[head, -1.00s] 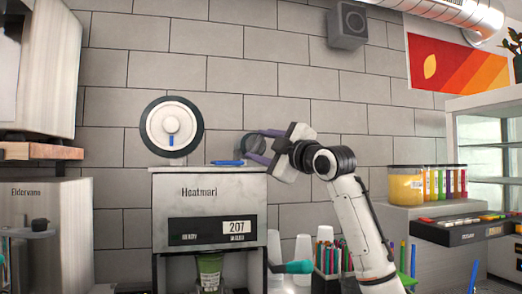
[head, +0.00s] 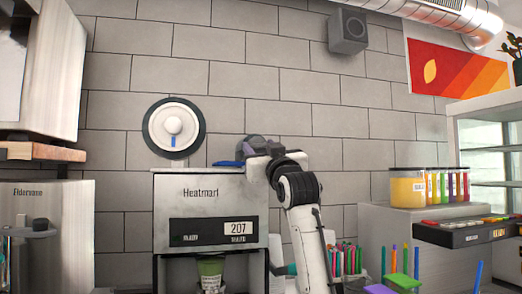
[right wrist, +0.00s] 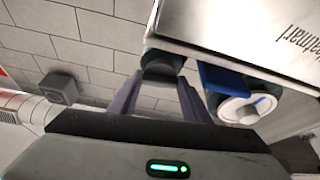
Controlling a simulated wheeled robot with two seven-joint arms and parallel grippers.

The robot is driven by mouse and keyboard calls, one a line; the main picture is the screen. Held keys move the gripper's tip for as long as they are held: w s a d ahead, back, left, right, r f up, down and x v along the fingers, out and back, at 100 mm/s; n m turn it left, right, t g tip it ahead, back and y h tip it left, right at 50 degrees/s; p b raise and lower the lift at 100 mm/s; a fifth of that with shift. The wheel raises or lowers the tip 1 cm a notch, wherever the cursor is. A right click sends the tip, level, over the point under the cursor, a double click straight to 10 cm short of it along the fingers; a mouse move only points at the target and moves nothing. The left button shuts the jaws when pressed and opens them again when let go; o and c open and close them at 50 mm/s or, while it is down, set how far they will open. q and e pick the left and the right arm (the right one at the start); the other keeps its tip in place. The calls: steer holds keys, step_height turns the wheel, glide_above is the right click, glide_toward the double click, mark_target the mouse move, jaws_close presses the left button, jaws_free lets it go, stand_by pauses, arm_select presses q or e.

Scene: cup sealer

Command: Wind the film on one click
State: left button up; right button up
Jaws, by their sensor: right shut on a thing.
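The sealer (head: 211,190), labelled Heatmarl, stands against the tiled wall and its display reads 207. The film reel (head: 173,127), a white disc with a dark rim, hub and blue mark, rises above its top left. It also shows in the right wrist view (right wrist: 246,106). A dark round knob (right wrist: 162,68) sits at the sealer's top right edge. My right gripper (head: 255,148) is at that edge, its purple fingers on either side of the knob and shut on it. A blue tab (head: 228,163) lies between reel and knob. My left gripper is not in view.
A green cup (head: 210,268) stands inside the sealer below the display. Pens and a rack of colourful jars (head: 408,187) are at the right. The Eldervane machine (head: 50,215) is at the left. The wall above the sealer is clear.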

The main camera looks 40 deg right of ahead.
steer(key=m+h, duration=0.1)
steer(key=m, duration=0.1)
steer(key=m+g+h, duration=0.1)
steer(key=m, duration=0.2)
steer(key=shift+w+a+f+p, duration=0.1)
steer(key=shift+w+a+p, duration=0.1)
steer(key=shift+p, duration=0.15)
steer(key=shift+m+g+h+p, duration=0.35)
steer(key=shift+m+g+h, duration=0.25)
steer(key=shift+m, duration=0.8)
steer(key=shift+m+g+h+p, duration=0.3)
steer(key=shift+m+g+h, duration=0.3)
steer(key=shift+m, duration=0.8)
steer(key=o, duration=1)
steer(key=shift+o, duration=0.2)
steer(key=b+v, duration=0.3)
steer(key=v, duration=0.7)
steer(key=shift+s+a, duration=0.15)
